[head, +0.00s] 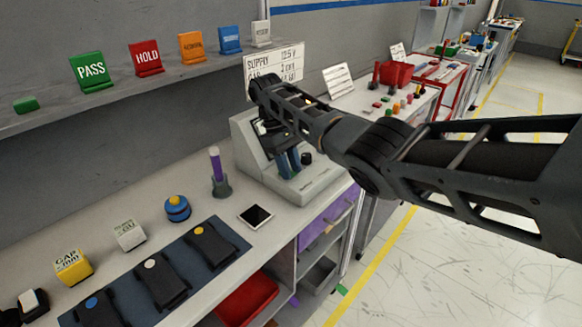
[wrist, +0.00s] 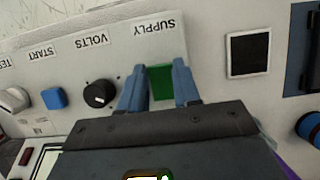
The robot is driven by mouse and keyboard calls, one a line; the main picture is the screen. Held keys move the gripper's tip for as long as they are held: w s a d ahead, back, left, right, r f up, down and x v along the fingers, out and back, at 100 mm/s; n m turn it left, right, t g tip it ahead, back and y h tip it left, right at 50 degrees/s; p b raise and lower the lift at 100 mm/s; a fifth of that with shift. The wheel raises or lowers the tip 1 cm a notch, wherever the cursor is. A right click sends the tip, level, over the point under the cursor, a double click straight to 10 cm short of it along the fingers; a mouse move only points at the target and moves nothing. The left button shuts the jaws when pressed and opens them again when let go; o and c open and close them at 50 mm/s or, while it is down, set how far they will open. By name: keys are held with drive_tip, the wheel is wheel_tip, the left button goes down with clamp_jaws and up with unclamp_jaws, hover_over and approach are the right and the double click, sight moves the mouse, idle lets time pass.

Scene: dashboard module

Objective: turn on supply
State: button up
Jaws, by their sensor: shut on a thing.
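The grey sloped console (head: 312,187) stands on the bench under the shelf. The wrist view shows its panel (wrist: 75,65) with the label SUPPLY above a green switch (wrist: 161,83). My gripper (wrist: 158,76) has its two blue fingers on either side of this switch and is shut on it. In the head view my gripper (head: 289,163) reaches down over the console, and my arm hides part of the panel. The lower part of the switch is hidden by my gripper, so its exact position cannot be told.
A black VOLTS knob (wrist: 98,93) and a blue START button (wrist: 54,98) sit beside the switch.

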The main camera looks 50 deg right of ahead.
idle(0.4)
drive_tip(key=o, duration=1.1)
drive_tip(key=shift+c, duration=0.2)
drive_tip(key=shift+w+r, duration=0.1)
drive_tip(key=v, duration=0.7)
drive_tip(key=shift+w+r, duration=0.25)
